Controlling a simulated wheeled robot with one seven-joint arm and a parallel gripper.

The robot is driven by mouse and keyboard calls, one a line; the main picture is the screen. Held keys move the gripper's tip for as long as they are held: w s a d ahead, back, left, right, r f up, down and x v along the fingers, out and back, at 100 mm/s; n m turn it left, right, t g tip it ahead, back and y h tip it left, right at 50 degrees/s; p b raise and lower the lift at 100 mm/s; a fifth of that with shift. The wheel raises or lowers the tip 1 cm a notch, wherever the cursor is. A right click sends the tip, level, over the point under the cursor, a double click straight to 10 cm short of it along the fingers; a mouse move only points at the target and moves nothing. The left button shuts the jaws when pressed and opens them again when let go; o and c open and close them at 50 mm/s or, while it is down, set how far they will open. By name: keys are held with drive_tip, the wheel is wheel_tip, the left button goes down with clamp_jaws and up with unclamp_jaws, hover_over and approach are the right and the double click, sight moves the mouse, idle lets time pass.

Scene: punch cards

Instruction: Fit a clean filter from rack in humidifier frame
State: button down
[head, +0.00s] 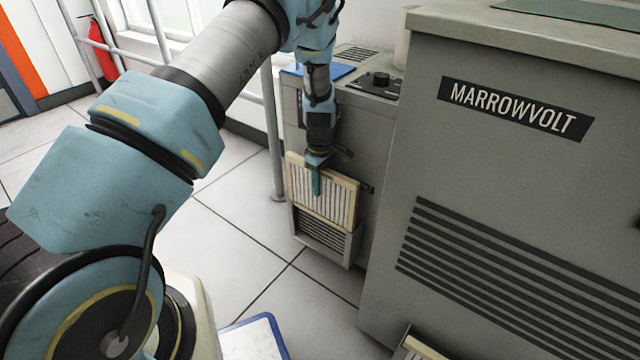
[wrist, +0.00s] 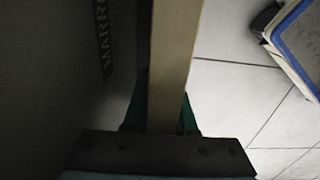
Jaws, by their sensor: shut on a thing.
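A cream-framed, pleated filter (head: 338,197) is upright in front of the small grey humidifier (head: 372,135). My gripper (head: 316,180) is shut on the filter's top edge, with one teal finger showing on its front face. In the wrist view the filter's pale edge (wrist: 176,50) runs between the teal fingers of my gripper (wrist: 165,112). Below the filter is the humidifier's slatted front opening (head: 322,235). The filter covers the upper part of that front. I cannot tell whether the filter touches the frame.
A large grey MARROWVOLT cabinet (head: 500,190) stands close on the right. A blue-rimmed tray (head: 280,335) is at the bottom, also in the wrist view (wrist: 282,25). A cream-edged item (head: 418,347) shows at the bottom edge. A rail post (head: 273,140) stands left of the humidifier.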

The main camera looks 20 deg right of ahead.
sight(320, 208)
drive_tip(key=shift+f, duration=0.1)
idle(0.3)
drive_tip(key=shift+f+b, duration=0.55)
drive_tip(key=shift+f, duration=0.95)
drive_tip(key=shift+f+b, duration=0.65)
drive_tip(key=shift+f, duration=0.9)
drive_tip(key=shift+f+b, duration=0.7)
drive_tip(key=shift+f, duration=0.85)
